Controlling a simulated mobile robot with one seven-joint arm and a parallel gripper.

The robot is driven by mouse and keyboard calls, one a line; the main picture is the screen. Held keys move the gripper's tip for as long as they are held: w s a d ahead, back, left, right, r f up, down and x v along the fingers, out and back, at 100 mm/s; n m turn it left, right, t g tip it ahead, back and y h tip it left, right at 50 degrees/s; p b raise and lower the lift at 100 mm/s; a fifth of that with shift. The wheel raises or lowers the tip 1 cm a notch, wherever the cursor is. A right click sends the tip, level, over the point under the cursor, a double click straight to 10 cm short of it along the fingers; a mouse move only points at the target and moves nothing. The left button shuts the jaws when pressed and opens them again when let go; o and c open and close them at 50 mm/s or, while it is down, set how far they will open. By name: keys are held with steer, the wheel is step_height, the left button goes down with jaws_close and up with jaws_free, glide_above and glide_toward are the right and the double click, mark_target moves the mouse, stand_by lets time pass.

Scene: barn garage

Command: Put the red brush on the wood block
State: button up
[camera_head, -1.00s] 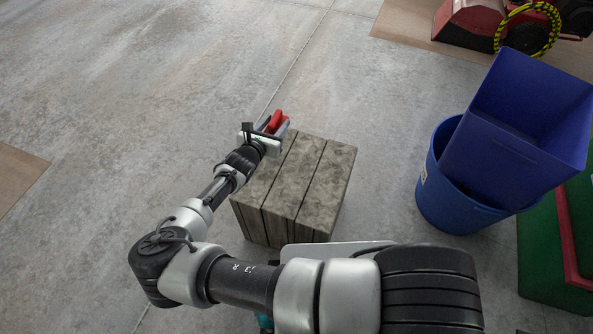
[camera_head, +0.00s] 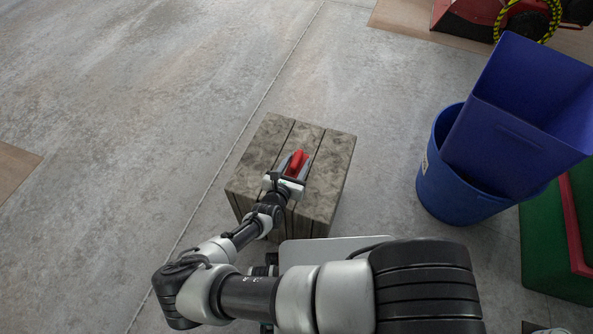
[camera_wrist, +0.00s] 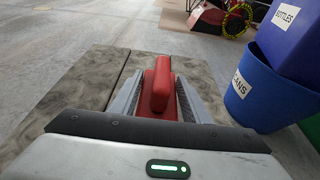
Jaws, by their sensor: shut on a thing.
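The red brush (camera_head: 297,162) is held between the fingers of my gripper (camera_head: 293,168). It also shows in the wrist view (camera_wrist: 160,88), with a grey finger on either side. The wood block (camera_head: 331,163) is a grey, weathered, grooved cube on the floor. My gripper is over the middle of the block's top. In the wrist view the block's top (camera_wrist: 82,85) spreads out around and under the fingers. I cannot tell whether the brush touches the block. The underside of the brush is hidden.
A round blue bin (camera_head: 437,188) stands to the right of the block, with a square blue bin (camera_head: 520,115) tilted in it. A green box (camera_head: 548,245) is at the far right. A red machine (camera_head: 465,17) is at the back right. The floor at left is clear.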

mark_target(297, 169)
step_height(297, 169, down, 3)
steer(key=shift+f+b, duration=0.1)
steer(key=shift+b, duration=0.6)
steer(key=o, duration=1.1)
